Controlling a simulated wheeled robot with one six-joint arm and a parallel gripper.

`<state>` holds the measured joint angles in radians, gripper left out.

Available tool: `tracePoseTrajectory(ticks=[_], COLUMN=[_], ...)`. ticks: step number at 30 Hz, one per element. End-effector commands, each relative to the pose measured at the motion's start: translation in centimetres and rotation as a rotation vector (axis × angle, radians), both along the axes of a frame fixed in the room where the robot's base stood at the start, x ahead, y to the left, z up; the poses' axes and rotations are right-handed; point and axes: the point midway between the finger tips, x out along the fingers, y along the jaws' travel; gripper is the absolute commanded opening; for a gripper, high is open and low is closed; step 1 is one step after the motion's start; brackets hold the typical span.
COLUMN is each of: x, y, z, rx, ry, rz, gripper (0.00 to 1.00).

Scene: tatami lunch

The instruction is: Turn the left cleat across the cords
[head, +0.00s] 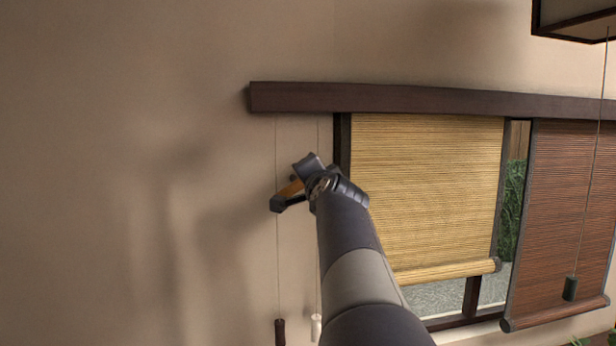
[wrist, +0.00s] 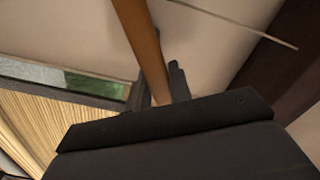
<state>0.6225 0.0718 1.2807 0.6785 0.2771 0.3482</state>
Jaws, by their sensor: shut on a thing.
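The left cleat, an orange-brown wooden bar (head: 289,190), is between the jaws of my gripper (head: 293,186) in front of the wall, left of the yellow blind. In the wrist view the cleat (wrist: 140,40) runs from the top edge down to the dark fingers of my gripper (wrist: 165,92), which are shut on it. Two thin cords hang here: the left cord (head: 276,150) passes by the cleat, and the right cord (head: 318,135) runs behind my arm. One pale cord (wrist: 240,26) crosses the wrist view, apart from the cleat. The cleat's mount is hidden.
A dark tassel (head: 280,332) and a white tassel (head: 316,327) end the cords. A yellow blind (head: 425,190) and a red-brown blind (head: 555,200) hang below a dark rail (head: 400,100). Another cord with a dark weight (head: 570,288) hangs right. The left wall is bare.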

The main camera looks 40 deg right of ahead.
Motion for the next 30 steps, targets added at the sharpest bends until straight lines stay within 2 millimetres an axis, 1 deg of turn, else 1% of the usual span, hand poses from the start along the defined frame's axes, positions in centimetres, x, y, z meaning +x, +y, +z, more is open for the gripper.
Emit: tracePoseTrajectory(ticks=[6,15,21,30], x=[-0.1,-0.2,-0.2,-0.2], y=[-0.3,-0.4,-0.5,-0.5], z=[-0.6,-1.3,-1.6,-1.8], rx=[0.181,0.384,0.469,0.519], ry=[-0.087,-0.184,-0.225,-0.250], rz=[0.000,-0.001,0.000,0.000], gripper=[0.00,0.00,0.00,0.00])
